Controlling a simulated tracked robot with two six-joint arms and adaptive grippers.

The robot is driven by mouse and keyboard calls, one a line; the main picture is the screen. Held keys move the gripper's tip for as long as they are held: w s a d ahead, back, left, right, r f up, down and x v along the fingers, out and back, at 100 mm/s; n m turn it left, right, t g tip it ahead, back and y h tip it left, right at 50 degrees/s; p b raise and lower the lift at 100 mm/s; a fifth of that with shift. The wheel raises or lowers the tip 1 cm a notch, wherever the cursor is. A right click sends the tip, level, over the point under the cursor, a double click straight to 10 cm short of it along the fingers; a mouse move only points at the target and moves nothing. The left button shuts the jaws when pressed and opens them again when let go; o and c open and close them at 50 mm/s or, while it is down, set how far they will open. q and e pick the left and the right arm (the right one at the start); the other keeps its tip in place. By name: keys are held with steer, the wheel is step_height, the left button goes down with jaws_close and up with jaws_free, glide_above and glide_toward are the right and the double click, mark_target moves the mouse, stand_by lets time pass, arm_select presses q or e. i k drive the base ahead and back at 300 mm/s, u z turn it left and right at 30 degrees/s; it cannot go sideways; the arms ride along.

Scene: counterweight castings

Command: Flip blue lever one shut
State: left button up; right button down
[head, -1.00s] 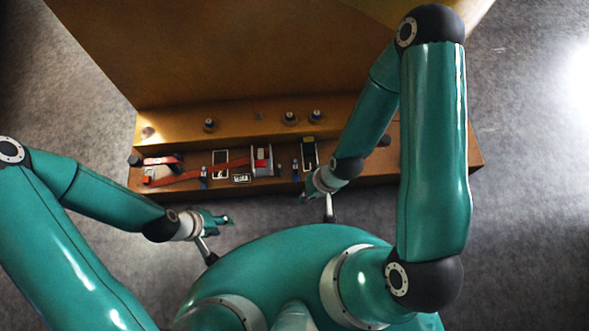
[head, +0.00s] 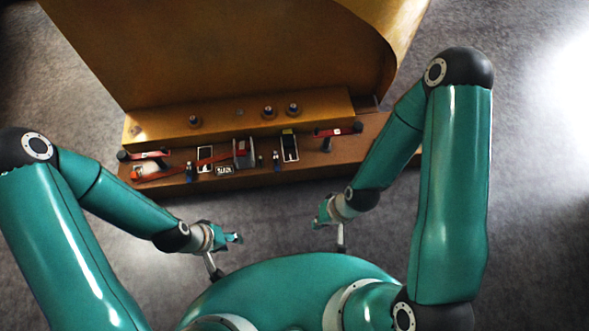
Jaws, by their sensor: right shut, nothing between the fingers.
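Small blue-topped levers stand on the brown casting's front ledge in the head view: one at the left (head: 190,172) and one right of the middle (head: 276,160). I cannot tell which is number one, and their exact positions are too small to read. My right gripper (head: 319,215) is shut and empty over the floor, in front of the ledge and apart from it. My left gripper (head: 236,238) is also in front of the ledge, lower left of the right one, touching no lever. Its fingers are too small to judge.
The ledge (head: 235,181) also carries red straps (head: 335,131), a grey bracket (head: 243,153), white-framed slots (head: 290,147) and a small label (head: 225,170). Dark knobs (head: 268,111) stand on the step behind. Grey floor (head: 270,210) is clear between ledge and grippers.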

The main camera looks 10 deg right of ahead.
mark_target(277, 167)
steer(key=z, duration=0.35)
steer(key=k, duration=0.5)
steer(key=z, duration=0.5)
steer(key=k, duration=0.95)
steer(key=u, duration=0.15)
steer(key=i, duration=1.1)
steer(key=u, duration=0.65)
steer(key=i, duration=0.8)
steer(key=z, duration=0.65)
